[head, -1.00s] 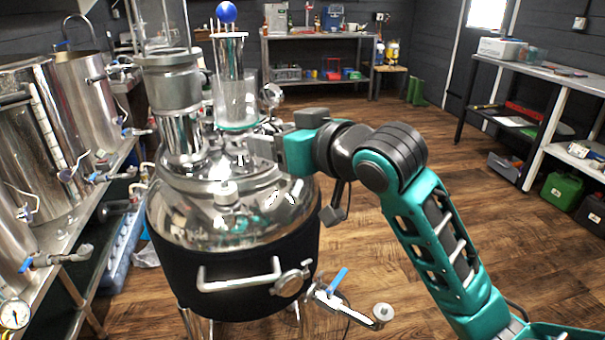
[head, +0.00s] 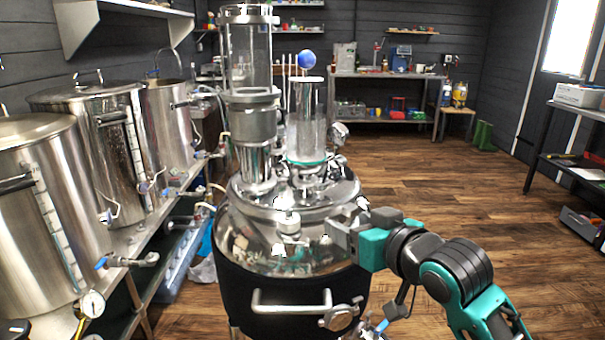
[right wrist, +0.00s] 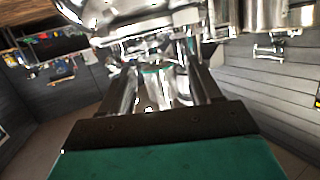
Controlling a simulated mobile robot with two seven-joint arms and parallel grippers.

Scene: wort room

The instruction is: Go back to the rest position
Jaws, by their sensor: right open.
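My right gripper (head: 343,236) is at the right front of the large steel vessel (head: 290,250), in front of its domed lid in the head view. The jaws are open, with nothing seen between them. Its teal wrist and dark arm come in from the lower right. In the right wrist view, the two fingers (right wrist: 163,85) stand apart, with shiny metal and glass fittings beyond them. I cannot tell whether the fingers touch the vessel. My left gripper is not in view.
A glass cylinder (head: 306,120) and a taller glass column (head: 249,60) rise from the vessel lid. Steel kettles (head: 45,200) stand on a bench at the left. Open wooden floor (head: 440,200) lies to the right, with a shelf unit (head: 385,76) at the back.

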